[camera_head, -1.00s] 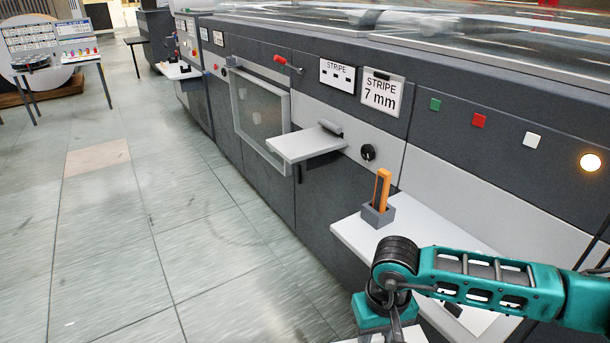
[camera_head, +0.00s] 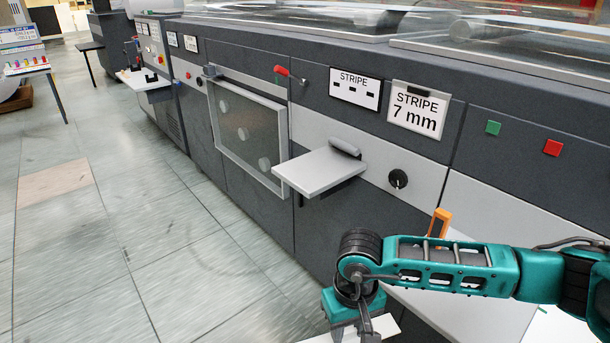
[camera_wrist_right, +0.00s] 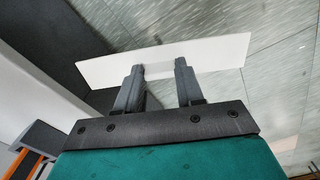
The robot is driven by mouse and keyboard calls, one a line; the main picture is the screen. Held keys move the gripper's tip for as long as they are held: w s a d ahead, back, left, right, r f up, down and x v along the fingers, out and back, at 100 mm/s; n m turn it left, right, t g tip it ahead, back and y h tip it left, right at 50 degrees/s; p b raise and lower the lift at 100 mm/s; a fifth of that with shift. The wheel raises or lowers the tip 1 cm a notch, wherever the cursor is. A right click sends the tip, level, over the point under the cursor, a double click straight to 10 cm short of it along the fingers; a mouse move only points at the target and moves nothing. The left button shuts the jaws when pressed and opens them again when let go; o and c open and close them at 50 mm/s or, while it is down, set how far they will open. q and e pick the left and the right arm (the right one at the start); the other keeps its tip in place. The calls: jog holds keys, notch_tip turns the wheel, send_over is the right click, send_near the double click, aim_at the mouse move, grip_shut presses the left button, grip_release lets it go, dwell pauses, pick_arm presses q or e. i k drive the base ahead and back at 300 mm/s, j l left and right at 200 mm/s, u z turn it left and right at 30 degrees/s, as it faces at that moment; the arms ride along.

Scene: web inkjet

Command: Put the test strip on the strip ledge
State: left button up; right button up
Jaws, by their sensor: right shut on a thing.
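The test strip is a long white strip (camera_wrist_right: 105,69) held crosswise between the fingertips of my right gripper (camera_wrist_right: 160,72) in the right wrist view. In the head view my right gripper (camera_head: 350,332) is at the bottom edge, mostly cut off, and a white piece of the strip (camera_head: 386,325) shows beside it. A light grey ledge (camera_head: 318,171) with a small grey roller-like part at its back juts from the machine below the STRIPE signs. My right gripper is in front of and below this ledge in the picture, apart from it. My left gripper is not in view.
A second white shelf (camera_head: 478,312) lies behind my right arm, with an orange-handled tool (camera_head: 439,224) partly hidden. A black knob (camera_head: 398,179), a framed window panel (camera_head: 247,133) and a red lever (camera_head: 282,71) are on the machine front. Tiled floor (camera_head: 150,215) at left is clear.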

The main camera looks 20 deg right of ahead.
aim_at(322, 165)
jog(key=i+j, duration=0.6)
jog(key=i, duration=0.2)
jog(key=i+j, duration=0.6)
jog(key=i, duration=0.2)
jog(key=i+j+z, duration=0.1)
jog(key=i+j, duration=0.55)
jog(key=i, duration=0.15)
jog(key=z, duration=1.15)
jog(key=i+j, duration=0.05)
jog(key=j, duration=0.05)
